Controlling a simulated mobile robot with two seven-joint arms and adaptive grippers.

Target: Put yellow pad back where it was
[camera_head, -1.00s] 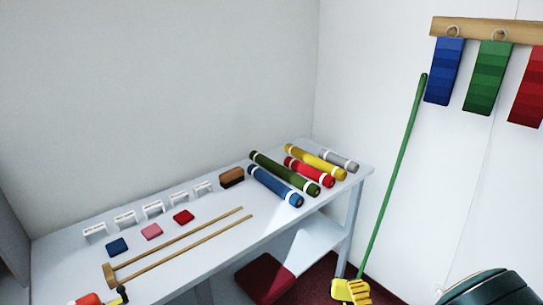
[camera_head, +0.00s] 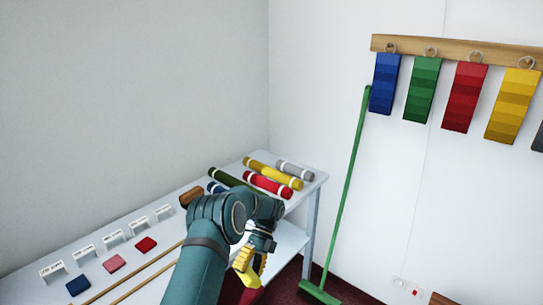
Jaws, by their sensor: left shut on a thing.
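My left gripper (camera_head: 250,268) hangs in front of the table's right part, below the level of the tabletop in the picture. Its ribbed yellow fingers are shut on the yellow pad (camera_head: 247,280), which shows as a smooth yellow piece at the fingertips. On the white table (camera_head: 30,291), a blue pad (camera_head: 78,285), a pink pad (camera_head: 115,263) and a red pad (camera_head: 146,244) lie in a row. Several white label holders (camera_head: 114,237) stand behind them. No pad shows before the two right-most holders. My right gripper is out of view.
Rolls lie at the table's far end, including a red roll (camera_head: 267,184) and a yellow roll (camera_head: 272,172); my arm partly hides others. Two wooden rods (camera_head: 143,286) lie along the front. A green broom (camera_head: 347,185) leans on the wall. Coloured swatches hang from a wooden rail (camera_head: 455,51).

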